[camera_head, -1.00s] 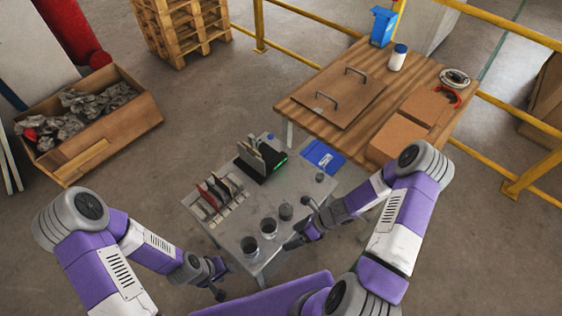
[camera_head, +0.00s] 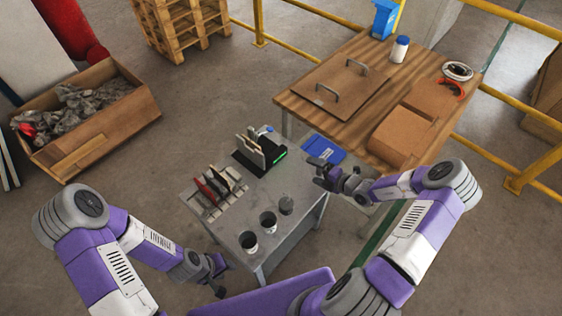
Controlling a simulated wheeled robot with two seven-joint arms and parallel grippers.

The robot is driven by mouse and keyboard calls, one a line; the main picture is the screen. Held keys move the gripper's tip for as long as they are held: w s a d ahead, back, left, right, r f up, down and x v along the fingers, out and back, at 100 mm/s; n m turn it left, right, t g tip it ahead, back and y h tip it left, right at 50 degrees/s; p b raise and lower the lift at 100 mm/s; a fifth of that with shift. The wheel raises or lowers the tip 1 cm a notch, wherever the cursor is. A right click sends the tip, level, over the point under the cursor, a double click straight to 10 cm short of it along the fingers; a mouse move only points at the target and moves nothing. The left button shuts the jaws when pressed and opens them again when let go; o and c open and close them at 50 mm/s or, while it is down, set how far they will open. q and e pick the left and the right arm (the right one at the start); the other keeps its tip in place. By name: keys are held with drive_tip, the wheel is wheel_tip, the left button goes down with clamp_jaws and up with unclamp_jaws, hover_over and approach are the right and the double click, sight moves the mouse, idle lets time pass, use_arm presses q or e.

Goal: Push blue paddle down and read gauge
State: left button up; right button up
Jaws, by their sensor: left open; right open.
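A black device (camera_head: 247,163) with upright tan plates stands on the grey table (camera_head: 285,180), with a small green-lit display (camera_head: 280,157) on its right side. A small blue part (camera_head: 266,129) shows behind the plates; its shape is too small to make out. A flat blue item (camera_head: 325,148) lies to the right of the device. My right gripper (camera_head: 318,170) is open and empty above the table's right side, just in front of the flat blue item. My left gripper (camera_head: 219,280) is open and empty, low at the table's front left. No gauge reading is legible.
A rack (camera_head: 215,195) with red, dark and light tiles stands left on the grey table. A wooden table (camera_head: 395,95) behind right bears a handled board (camera_head: 340,88), boxes (camera_head: 402,138) and a white jar (camera_head: 400,50).

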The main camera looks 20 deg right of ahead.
drive_tip(key=shift+b+x, duration=0.75)
drive_tip(key=shift+x, duration=0.7)
drive_tip(key=p+v, duration=0.7)
drive_tip(key=v, duration=0.3)
